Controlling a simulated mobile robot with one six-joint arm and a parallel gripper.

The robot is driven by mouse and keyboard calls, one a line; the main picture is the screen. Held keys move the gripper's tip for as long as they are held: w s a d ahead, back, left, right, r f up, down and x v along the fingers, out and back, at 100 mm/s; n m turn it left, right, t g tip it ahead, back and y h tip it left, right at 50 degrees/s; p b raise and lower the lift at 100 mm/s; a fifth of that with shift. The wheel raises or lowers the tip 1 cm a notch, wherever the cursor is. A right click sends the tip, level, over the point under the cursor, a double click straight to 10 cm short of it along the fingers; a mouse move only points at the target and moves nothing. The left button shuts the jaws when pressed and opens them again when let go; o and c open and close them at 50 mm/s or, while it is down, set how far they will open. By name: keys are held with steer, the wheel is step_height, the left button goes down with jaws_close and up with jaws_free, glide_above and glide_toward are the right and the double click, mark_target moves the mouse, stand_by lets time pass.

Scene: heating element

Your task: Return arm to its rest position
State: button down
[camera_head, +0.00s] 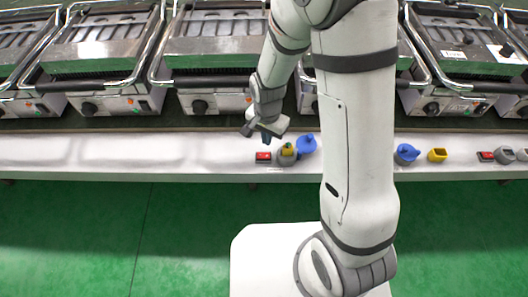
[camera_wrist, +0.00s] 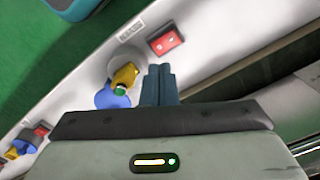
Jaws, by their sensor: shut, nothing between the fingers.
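My gripper (camera_head: 264,149) is shut and empty, above the front ledge of the bench, in the head view. In the wrist view its two dark fingers (camera_wrist: 159,84) are together, with nothing between them. Just below and right of it in the head view is a grey round fixture with a yellow part and a green top (camera_head: 287,152). A blue knob (camera_head: 306,145) is right beside that, and a red switch (camera_head: 263,157) is to the left. The wrist view also shows the yellow part (camera_wrist: 125,74), the blue knob (camera_wrist: 111,97) and the red switch (camera_wrist: 166,42).
Several contact grills (camera_head: 208,62) with metal handles stand in a row behind the ledge (camera_head: 90,152). Further right on the ledge are another blue knob (camera_head: 407,153), a yellow part (camera_head: 437,155) and a red switch (camera_head: 486,156). The green floor (camera_head: 120,235) in front is clear.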

stand_by(0.4)
steer(key=s+d+r+n+t+p, duration=0.1)
steer(key=s+d+r, duration=0.3)
steer(key=r, duration=0.6)
steer(key=s+d+r+n+p, duration=0.3)
steer(key=s+d+r+p, duration=0.1)
steer(key=r, duration=0.6)
steer(key=s+d+r+n+t+p, duration=0.1)
steer(key=s+d+r+n+p, duration=0.1)
steer(key=r, duration=0.8)
steer(key=s+d+p, duration=0.1)
steer(key=s+d, duration=0.1)
steer(key=shift+d+r+t, duration=0.15)
steer(key=shift+d+t, duration=0.15)
